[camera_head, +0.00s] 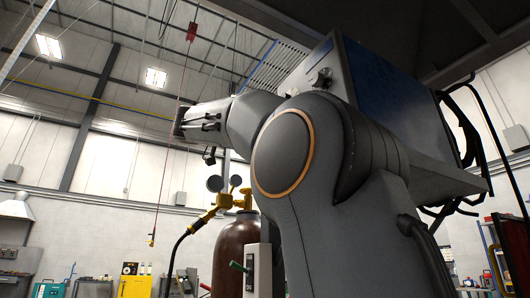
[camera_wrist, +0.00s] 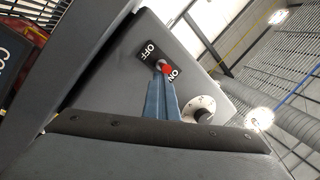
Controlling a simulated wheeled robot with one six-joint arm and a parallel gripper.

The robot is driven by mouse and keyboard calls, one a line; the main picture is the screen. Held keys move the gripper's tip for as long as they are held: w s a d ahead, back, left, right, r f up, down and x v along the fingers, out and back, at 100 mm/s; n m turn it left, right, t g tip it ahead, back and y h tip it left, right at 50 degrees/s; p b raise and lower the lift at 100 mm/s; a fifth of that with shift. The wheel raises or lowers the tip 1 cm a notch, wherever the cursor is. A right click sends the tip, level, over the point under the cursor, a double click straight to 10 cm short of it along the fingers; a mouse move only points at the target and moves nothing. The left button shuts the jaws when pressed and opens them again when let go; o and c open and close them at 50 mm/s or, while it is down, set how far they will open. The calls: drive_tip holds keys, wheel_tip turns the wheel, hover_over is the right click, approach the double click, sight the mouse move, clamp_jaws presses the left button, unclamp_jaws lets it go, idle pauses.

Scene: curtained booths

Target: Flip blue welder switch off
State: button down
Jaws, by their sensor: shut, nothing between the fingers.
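The welder (camera_head: 385,85) is a large box with a dark blue side at the upper right of the head view. In the wrist view its grey panel (camera_wrist: 118,80) carries a black OFF/ON label (camera_wrist: 150,54). The switch (camera_wrist: 167,68) is a small toggle with a red tip, which lies nearer the ON word. My gripper (camera_wrist: 161,76) shows as two blue-grey fingers, shut together and empty, their tips at or very near the switch. I cannot tell whether they touch it. In the head view my arm covers part of the panel, and I cannot make out the switch.
A brown gas cylinder (camera_head: 229,255) with gauges stands below my arm. Black cables (camera_head: 466,140) hang at the welder's right. Open room lies to the left.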

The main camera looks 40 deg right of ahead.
drive_tip(key=shift+w+d+f+t+h+b, duration=0.15)
drive_tip(key=shift+f+h+b, duration=0.25)
drive_tip(key=shift+b, duration=1.15)
drive_tip(key=shift+a+f+t+h+b, duration=0.15)
drive_tip(key=shift+f+h+b, duration=0.2)
drive_tip(key=shift+b, duration=1.2)
drive_tip(key=shift+r, duration=0.2)
drive_tip(key=s+a+b, duration=0.1)
drive_tip(key=s+a, duration=0.3)
drive_tip(key=a, duration=0.6)
drive_tip(key=shift+s+a+r, duration=0.3)
drive_tip(key=shift+s, duration=0.05)
